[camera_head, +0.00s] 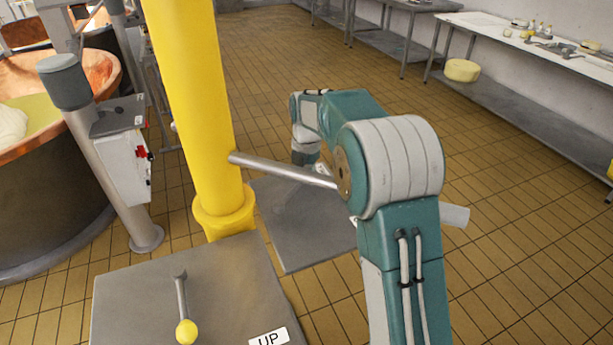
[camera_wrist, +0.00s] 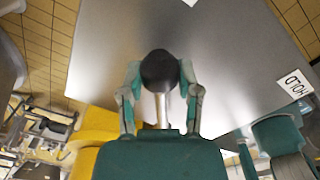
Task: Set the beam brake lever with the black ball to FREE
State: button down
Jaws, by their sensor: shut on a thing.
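The lever's black ball (camera_wrist: 160,68) is between the two fingers of my gripper (camera_wrist: 160,75) in the wrist view. The fingers are shut on the ball from either side. A short pale metal rod (camera_wrist: 162,108) shows below the ball, towards my palm. A grey plate (camera_wrist: 225,50) lies behind the ball, with an upside-down HOLD label (camera_wrist: 294,83) at the right. No FREE label is readable.
A yellow column (camera_head: 190,100) stands left of my arm. A metal bar (camera_head: 285,170) runs beside it and passes behind my arm. A nearer grey plate (camera_head: 125,300) carries a yellow-ball lever (camera_head: 186,331) and an UP label (camera_head: 269,338). A copper vat (camera_head: 60,130) stands left.

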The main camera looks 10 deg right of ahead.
jog(key=shift+w, duration=0.1)
jog(key=shift+c, duration=1.5)
grip_release()
jog(key=shift+a, duration=0.1)
notch_tip(320, 180, up, 12)
jog(key=shift+f, duration=0.1)
